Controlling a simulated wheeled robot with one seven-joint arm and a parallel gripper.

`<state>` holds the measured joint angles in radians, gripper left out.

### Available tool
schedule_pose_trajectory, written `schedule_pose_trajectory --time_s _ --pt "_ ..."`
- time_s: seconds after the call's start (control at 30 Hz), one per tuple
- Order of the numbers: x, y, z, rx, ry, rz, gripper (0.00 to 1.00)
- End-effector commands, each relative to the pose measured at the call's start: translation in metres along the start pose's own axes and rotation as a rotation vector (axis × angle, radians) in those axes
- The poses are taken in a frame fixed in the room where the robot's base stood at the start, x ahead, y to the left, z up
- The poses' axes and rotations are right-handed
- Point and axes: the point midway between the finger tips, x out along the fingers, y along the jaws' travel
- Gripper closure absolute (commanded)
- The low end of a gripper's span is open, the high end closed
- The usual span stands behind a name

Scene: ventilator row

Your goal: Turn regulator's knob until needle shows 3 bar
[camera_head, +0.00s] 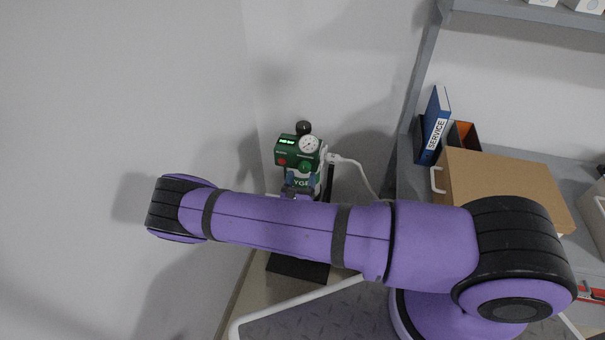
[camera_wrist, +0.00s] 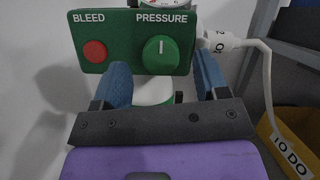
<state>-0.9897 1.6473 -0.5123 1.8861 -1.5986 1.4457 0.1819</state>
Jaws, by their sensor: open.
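The regulator is a green box (camera_head: 288,149) on a stand by the wall in the head view. In the wrist view its green panel (camera_wrist: 125,50) carries a red BLEED button (camera_wrist: 94,52) and a green PRESSURE knob (camera_wrist: 160,54) with a white mark pointing up. The white round gauge (camera_head: 309,145) sits on top; its needle is too small to read. Only the gauge's lower edge shows in the wrist view. My gripper (camera_wrist: 163,80) is open, its blue fingers on either side below the knob, apart from it. My arm hides the lower regulator in the head view.
A white plug and cable (camera_wrist: 222,41) come off the panel's right side, close to the right finger. At right, a grey shelf holds a cardboard box (camera_head: 500,185) and a blue SERVICE binder (camera_head: 434,128). Grey wall lies at left.

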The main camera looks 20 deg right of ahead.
Motion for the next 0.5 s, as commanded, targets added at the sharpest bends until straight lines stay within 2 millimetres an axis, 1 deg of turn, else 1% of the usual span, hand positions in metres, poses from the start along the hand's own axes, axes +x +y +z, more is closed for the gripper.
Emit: schedule_pose_trajectory --time_s 0.1,0.2,0.5 --pt "0.012 0.000 0.000 0.000 0.000 -0.001 0.33" --pt "0.017 0.000 0.000 0.000 0.000 -0.001 0.33" --pt "0.018 0.000 0.000 0.000 0.000 0.000 0.33"
